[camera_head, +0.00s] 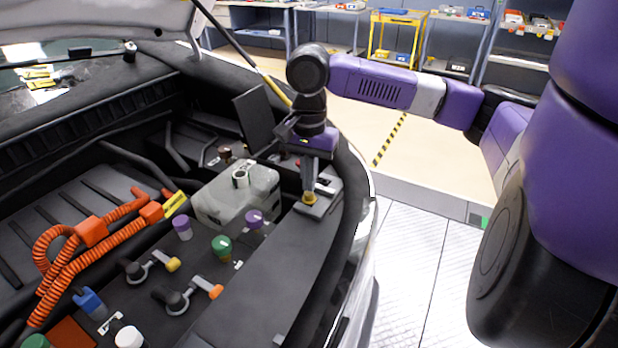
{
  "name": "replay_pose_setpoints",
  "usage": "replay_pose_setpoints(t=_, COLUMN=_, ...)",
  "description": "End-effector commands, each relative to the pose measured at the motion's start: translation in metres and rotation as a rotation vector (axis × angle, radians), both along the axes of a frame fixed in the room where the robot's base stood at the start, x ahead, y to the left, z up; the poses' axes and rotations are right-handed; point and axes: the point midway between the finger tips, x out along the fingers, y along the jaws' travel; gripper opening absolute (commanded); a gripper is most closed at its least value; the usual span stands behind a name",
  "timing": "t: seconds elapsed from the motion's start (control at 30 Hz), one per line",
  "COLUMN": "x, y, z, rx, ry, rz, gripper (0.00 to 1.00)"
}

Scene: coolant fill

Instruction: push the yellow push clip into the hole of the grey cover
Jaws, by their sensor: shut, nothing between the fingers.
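The yellow push clip (309,198) is small and stands at the far right of the engine bay, directly under my fingertips. It sits on or in the grey cover (322,208), a small lighter grey piece near the car's right edge. The hole is hidden under the clip and the fingers, and I cannot tell how deep the clip is seated. My gripper (308,188) points down, shut and empty, with its tips at the clip's top. I cannot tell for sure whether they touch it.
A grey tank (238,196) with an open neck stands left of my gripper. Purple caps and a green cap (222,247) lie nearer. Orange hoses (85,250) run at the left. An upright black panel (262,118) stands behind. The dark grey panel (255,285) in front is clear.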

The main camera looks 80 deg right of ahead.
Motion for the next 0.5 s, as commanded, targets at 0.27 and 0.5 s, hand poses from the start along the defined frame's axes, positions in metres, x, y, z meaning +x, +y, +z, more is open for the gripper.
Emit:
replay_pose_setpoints(t=0.27, x=0.000, y=0.000, z=0.023, rx=0.001, ry=-0.001, rz=0.000, gripper=0.00)
replay_pose_setpoints(t=0.5, x=0.001, y=0.000, z=0.033, rx=-0.001, ry=-0.002, rz=0.000, gripper=0.00)
